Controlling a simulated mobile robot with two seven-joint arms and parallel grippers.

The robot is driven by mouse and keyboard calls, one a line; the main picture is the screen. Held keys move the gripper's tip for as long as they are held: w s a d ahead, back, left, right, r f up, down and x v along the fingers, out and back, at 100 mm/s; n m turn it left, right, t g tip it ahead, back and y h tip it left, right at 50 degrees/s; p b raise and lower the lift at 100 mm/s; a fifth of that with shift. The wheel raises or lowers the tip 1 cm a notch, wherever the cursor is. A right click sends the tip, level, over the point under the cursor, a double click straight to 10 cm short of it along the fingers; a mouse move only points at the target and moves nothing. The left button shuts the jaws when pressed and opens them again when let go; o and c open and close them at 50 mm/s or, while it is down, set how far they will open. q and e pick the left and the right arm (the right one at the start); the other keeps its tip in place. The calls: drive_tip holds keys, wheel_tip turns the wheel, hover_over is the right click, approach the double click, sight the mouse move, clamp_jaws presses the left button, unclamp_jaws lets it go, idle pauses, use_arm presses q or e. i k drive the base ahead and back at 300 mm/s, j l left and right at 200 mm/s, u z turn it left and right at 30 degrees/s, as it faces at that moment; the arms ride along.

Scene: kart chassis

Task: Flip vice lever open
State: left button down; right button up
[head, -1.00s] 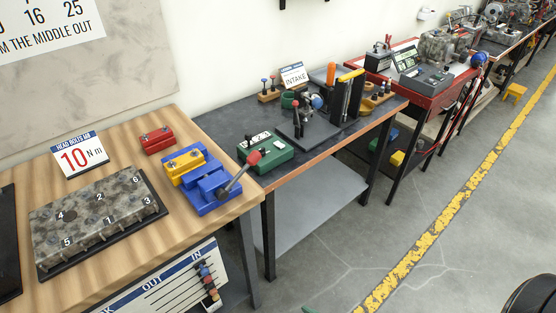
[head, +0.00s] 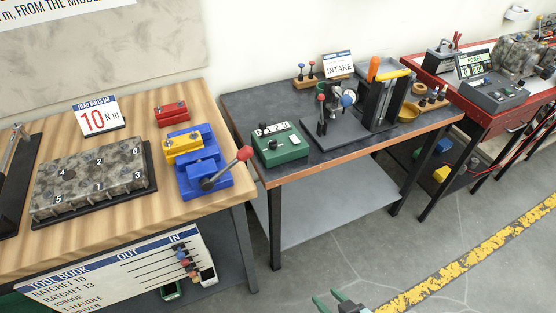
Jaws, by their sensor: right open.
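The blue vice (head: 205,178) sits on the wooden bench near its right front corner. A yellow block (head: 182,143) sits at its back part. The vice lever (head: 226,170) is a dark bar that slants up and right from the vice's front to a red knob (head: 244,153), which reaches out near the bench's right edge. My right gripper (head: 329,299), with green fingertips, shows at the bottom edge of the head view. It is open and empty, well apart from the vice, to its lower right. My left gripper is not in view.
A red block (head: 171,113) stands behind the vice. A numbered engine block (head: 92,181) and a 10 Nm sign (head: 98,117) are to its left. A green box (head: 280,145) stands on the dark bench (head: 245,103) at right. The floor (head: 445,255) at front right is clear.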

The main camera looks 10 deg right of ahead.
sight(206, 184)
drive_tip(key=l, duration=0.65)
drive_tip(key=i+l, duration=0.15)
drive_tip(key=l, duration=1.15)
drive_tip(key=i, duration=0.05)
